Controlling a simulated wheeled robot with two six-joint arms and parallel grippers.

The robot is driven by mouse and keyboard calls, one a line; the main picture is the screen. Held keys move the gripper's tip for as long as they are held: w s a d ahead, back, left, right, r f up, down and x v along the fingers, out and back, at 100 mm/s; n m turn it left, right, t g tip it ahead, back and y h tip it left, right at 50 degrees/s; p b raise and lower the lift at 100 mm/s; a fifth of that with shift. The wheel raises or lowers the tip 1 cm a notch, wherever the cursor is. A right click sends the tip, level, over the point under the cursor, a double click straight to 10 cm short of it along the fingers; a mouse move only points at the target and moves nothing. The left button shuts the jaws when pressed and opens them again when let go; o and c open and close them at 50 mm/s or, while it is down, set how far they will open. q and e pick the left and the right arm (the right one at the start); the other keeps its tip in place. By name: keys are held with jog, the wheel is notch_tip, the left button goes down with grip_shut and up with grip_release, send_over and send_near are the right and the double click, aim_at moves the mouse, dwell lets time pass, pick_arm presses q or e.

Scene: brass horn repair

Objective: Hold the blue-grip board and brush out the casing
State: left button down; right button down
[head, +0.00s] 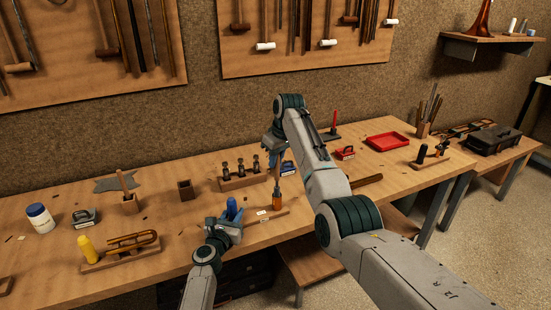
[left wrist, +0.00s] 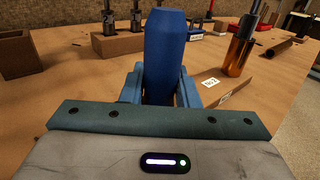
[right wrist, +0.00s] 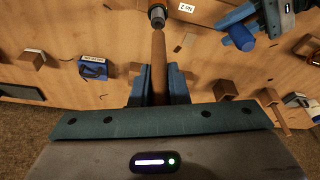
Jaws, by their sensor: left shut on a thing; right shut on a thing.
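The board (head: 268,217) lies on the bench with a white label reading No 2, also visible in the left wrist view (left wrist: 222,88). My left gripper (head: 232,216) is shut on its blue grip (left wrist: 165,55). An amber-brass casing (head: 277,201) stands upright on the board; it also shows in the left wrist view (left wrist: 239,57). My right gripper (head: 276,150) is above the casing, shut on the wooden brush handle (right wrist: 159,62). The brush points down, in line with the casing's top. Its bristles are hidden, so I cannot tell how deep they sit.
A wooden rack (head: 243,181) of dark valve-like parts stands just behind the board. A small wooden box (head: 186,190) is left of it. A red tray (head: 387,140) lies at the back right. A yellow-handled piece on a wooden base (head: 120,253) lies front left.

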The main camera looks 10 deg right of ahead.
aim_at(276, 179)
jog(key=shift+f, duration=1.75)
jog(key=shift+r, duration=2.5)
jog(key=shift+r, duration=2.5)
pick_arm(q)
jog(key=c, duration=1)
grip_release()
jog(key=shift+c, duration=0.2)
